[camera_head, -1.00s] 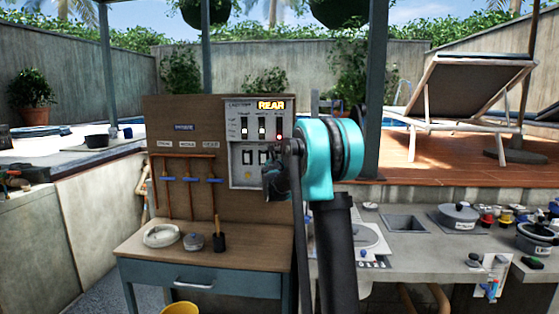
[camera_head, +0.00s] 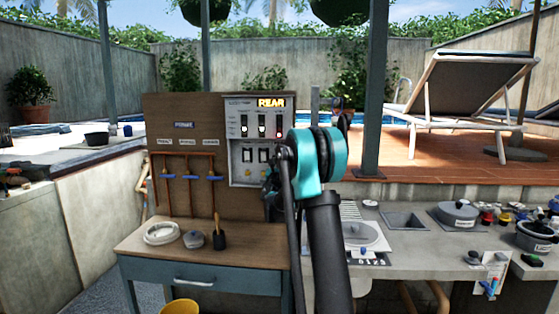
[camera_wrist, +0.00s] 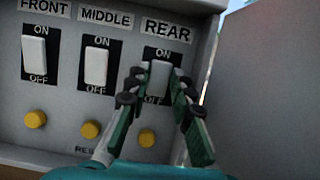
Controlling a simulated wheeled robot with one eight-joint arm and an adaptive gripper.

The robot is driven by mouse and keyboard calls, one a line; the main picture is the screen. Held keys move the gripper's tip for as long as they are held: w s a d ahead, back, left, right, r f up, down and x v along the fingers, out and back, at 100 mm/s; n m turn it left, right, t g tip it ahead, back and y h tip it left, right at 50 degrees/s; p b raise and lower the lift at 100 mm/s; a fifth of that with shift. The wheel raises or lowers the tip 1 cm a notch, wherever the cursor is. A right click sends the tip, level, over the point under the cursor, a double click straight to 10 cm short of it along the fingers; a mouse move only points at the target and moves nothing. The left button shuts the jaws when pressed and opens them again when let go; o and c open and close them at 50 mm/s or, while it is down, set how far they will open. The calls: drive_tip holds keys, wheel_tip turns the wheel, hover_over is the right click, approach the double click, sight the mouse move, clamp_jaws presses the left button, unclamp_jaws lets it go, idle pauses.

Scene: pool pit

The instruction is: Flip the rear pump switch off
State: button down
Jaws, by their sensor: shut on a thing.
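The rear pump switch (camera_wrist: 158,80) is a white rocker on a black plate under the REAR label. ON is printed above it, and OFF below it is partly covered by my fingers. My gripper (camera_wrist: 153,83) has its two fingers on either side of this rocker and is shut on it. In the head view my arm hides most of the gripper and the rear switch. The grey pump panel (camera_head: 236,165) hangs on a brown board, with an amber REAR sign (camera_head: 271,103) lit at its top.
The middle switch (camera_wrist: 96,66) and front switch (camera_wrist: 34,56) are close to the left of my fingers. Yellow buttons (camera_wrist: 147,138) sit below the switches. A wooden bench (camera_head: 170,257) stands below the panel, and a stone counter (camera_head: 415,250) with pots is to the right.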

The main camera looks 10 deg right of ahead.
drive_tip(key=c, duration=1.6)
unclamp_jaws()
drive_tip(key=shift+s, duration=0.1)
drive_tip(key=v, duration=1.2)
